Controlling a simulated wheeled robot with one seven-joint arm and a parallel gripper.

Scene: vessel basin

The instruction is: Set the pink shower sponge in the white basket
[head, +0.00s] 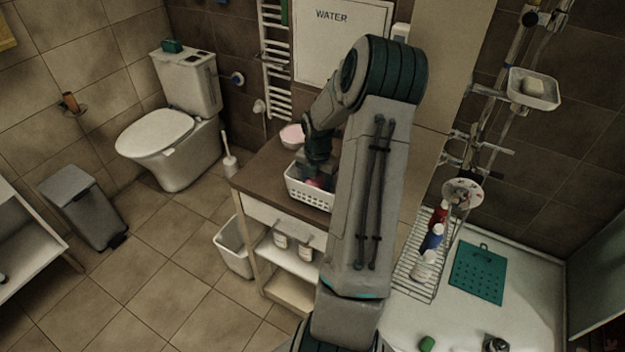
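The white basket (308,193) stands on the brown top of a cabinet in the middle of the head view. A small pink patch, likely the pink shower sponge (316,184), shows inside the basket, just below my gripper (315,172). My gripper points down over the basket, and my arm hides the basket's right part. The fingers are small and dark here, so I cannot tell whether they are open, shut, or touching the sponge.
A pink-and-white bowl (292,135) stands behind the basket on the cabinet top (262,167). A wire rack (410,265) with several bottles is to the right of my arm. A toilet (165,135) and grey bin (83,207) are at left; the floor between is clear.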

